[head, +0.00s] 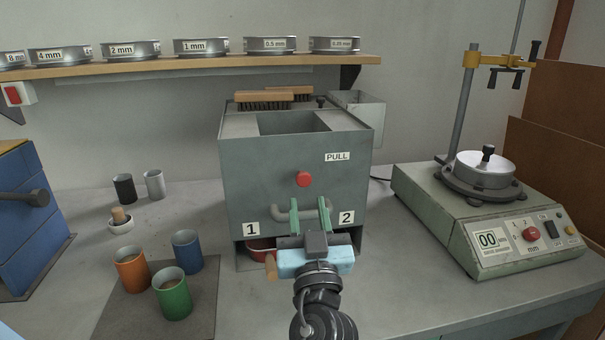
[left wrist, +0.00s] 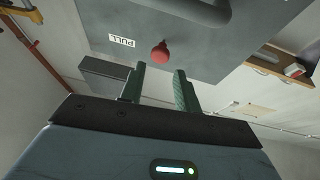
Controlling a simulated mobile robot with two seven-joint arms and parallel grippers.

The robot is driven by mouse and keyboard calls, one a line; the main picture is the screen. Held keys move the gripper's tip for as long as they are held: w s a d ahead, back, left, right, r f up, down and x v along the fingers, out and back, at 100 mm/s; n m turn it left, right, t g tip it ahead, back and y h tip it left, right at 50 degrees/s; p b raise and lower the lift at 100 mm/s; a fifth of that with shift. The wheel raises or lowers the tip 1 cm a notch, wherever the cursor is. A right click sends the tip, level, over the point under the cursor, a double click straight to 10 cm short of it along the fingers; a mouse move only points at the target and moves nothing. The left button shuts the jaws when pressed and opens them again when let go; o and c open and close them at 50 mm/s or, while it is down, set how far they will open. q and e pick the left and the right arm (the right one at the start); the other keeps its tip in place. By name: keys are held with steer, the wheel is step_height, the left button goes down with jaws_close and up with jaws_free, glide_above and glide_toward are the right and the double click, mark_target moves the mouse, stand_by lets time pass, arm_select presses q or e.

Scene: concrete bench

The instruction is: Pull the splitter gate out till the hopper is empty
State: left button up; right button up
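The grey splitter box (head: 240,160) stands upright on the bench with an open hopper (head: 290,123) on top; I cannot tell what is inside. A red knob (head: 304,178), the gate pull, is on its front face below a "PULL" label; it also shows in the left wrist view (left wrist: 160,52). My left gripper (head: 309,203) is in front of the box, just below the knob, with its green fingers apart and empty. In the left wrist view the knob appears beyond the fingertips (left wrist: 159,69), between them, apart from both. My right gripper is not in view.
A grey bar handle (head: 281,212) crosses the box behind my fingers. A red pan (head: 262,244) sits in the opening under label 1; the opening under label 2 is mostly hidden. Orange (head: 132,270), blue and green cups stand left. A sieve shaker (head: 488,215) stands right.

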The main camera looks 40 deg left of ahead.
mark_target(304, 181)
arm_select(q)
steer(key=p+x, duration=0.2)
steer(key=x, duration=0.4)
steer(key=shift+w+a+r, duration=0.15)
steer(key=shift+w+r, duration=0.05)
steer(key=shift+r, duration=0.1)
steer(key=shift+w+a+r, duration=0.1)
steer(key=shift+w+a, duration=0.25)
jaws_close()
